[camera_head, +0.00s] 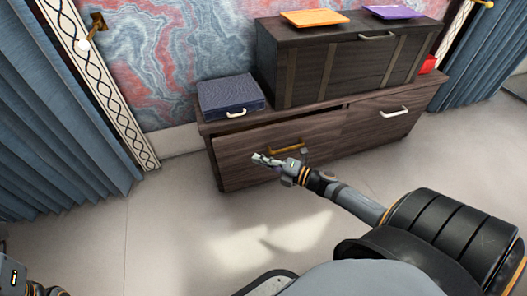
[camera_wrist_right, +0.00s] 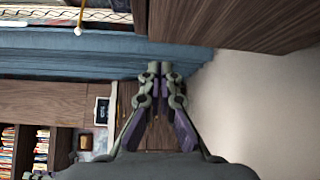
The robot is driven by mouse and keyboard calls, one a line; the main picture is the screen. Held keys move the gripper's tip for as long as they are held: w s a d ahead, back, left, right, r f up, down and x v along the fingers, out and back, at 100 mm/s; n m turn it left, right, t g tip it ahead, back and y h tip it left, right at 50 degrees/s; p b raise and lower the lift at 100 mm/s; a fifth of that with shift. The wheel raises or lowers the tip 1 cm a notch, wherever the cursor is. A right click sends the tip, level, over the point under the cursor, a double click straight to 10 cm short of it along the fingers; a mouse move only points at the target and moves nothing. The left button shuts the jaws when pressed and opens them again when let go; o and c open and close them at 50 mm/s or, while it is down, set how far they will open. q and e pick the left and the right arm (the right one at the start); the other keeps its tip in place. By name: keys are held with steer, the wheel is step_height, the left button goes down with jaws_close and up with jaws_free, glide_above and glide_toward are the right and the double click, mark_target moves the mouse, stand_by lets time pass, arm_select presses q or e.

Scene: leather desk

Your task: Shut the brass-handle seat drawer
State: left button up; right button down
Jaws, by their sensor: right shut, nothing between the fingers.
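The seat drawer with the brass handle (camera_head: 287,149) is the left drawer (camera_head: 240,155) of the dark wooden bench. It stands partly out, with a dark gap along its top edge. My right gripper (camera_head: 258,158) is in front of the drawer, just left of and below the handle. Its fingers are shut and empty, as the right wrist view (camera_wrist_right: 159,68) also shows. Whether it touches the drawer front is hard to tell. Part of my left gripper (camera_head: 28,285) shows at the bottom left corner; its fingers are not clear.
The right drawer (camera_head: 370,125) with a pale handle looks closed. A blue case (camera_head: 230,96) and a dark chest (camera_head: 300,70) stand on the bench. An orange item (camera_head: 314,17) and a purple item (camera_head: 393,12) lie on the chest. The floor in front is clear.

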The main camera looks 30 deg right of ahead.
step_height(320, 180, down, 5)
steer(key=s+n+h+b, duration=0.1)
steer(key=s+n+h, duration=0.1)
steer(key=n+h, duration=0.15)
steer(key=n+t+h+b, duration=0.2)
steer(key=n+h, duration=0.3)
steer(key=h, duration=0.5)
glide_toward(267, 131)
steer(key=shift+y, duration=0.25)
steer(key=x, duration=0.6)
steer(key=shift+w+d+f+b, duration=0.2)
steer(key=shift+w+b, duration=0.1)
steer(key=shift+w, duration=0.1)
steer(key=shift+w+d, duration=0.15)
steer(key=shift+w, duration=0.2)
steer(key=x, duration=0.3)
steer(key=shift+w+r+p, duration=0.1)
steer(key=shift+w+p, duration=0.15)
steer(key=shift+p, duration=0.05)
steer(key=shift+r, duration=0.2)
